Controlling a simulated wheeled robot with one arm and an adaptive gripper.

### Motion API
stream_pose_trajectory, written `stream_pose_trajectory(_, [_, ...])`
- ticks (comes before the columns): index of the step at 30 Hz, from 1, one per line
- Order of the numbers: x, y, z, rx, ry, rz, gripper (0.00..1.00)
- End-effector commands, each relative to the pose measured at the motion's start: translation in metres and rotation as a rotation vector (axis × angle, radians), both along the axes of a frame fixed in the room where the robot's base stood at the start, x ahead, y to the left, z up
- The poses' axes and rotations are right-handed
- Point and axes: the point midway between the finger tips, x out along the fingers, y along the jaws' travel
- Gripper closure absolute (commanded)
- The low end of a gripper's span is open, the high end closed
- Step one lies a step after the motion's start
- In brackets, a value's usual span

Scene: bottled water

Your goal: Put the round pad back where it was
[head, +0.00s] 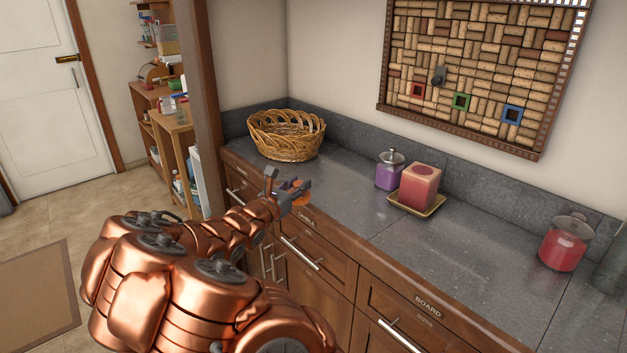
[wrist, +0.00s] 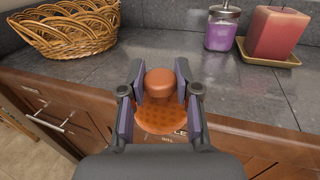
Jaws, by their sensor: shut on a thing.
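The round pad (wrist: 157,121) is an orange-brown disc with a raised round knob, seen in the wrist view. My gripper (wrist: 160,85) is shut on it, with a finger on each side of the knob. In the head view my gripper (head: 286,188) is at the counter's front edge, in front of the wicker basket, and only a small orange part of the pad (head: 302,201) shows. The pad appears to be in the air near that edge; its exact height is unclear. The place where it was before cannot be told from these frames.
On the grey counter (head: 330,205) stand a wicker basket (head: 287,135), a purple jar (head: 389,172), a red candle (head: 419,185) on a yellow dish (head: 433,209), and a red jar (head: 564,245). A cork board (head: 480,70) hangs above. Labelled drawers (head: 415,305) are below. The middle counter is clear.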

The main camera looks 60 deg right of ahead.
Motion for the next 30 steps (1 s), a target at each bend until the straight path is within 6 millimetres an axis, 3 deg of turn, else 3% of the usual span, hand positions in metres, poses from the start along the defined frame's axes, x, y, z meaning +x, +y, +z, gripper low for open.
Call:
stream_pose_trajectory(18, [0.02,-0.091,-0.007,0.001,-0.005,0.0,1.0])
stream_pose_trajectory(30, [0.025,-0.116,-0.01,-0.001,-0.002,0.0,1.0])
